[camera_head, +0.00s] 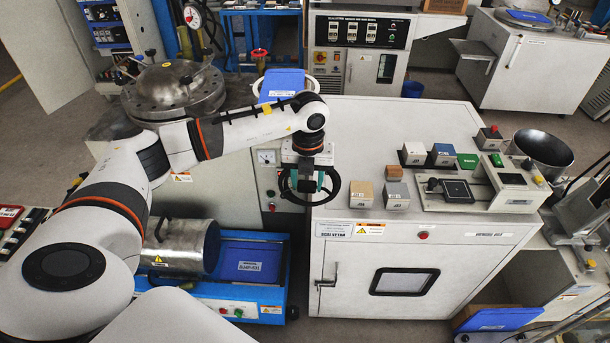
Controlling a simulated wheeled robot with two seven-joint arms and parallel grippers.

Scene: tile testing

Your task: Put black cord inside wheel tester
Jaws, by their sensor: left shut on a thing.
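My left gripper (309,183) hangs at the left edge of the white cabinet, pointing down. It is shut on a black ring (338,187), which looks like the black cord, though the fingers hide where they meet it. The ring is held in front of the cabinet's left side, and I cannot tell how far it is from the cabinet. No label lets me tell which machine is the wheel tester. A flat bench device with a black plate (457,191) stands on the white cabinet. My right gripper is not in view.
The white cabinet (350,130) has a largely clear rear top. Several small blocks, including a tan one (362,194) and a blue one (442,154), stand there near a dark round pot (541,150). A blue machine (250,265) with a metal cylinder (185,246) stands at lower left.

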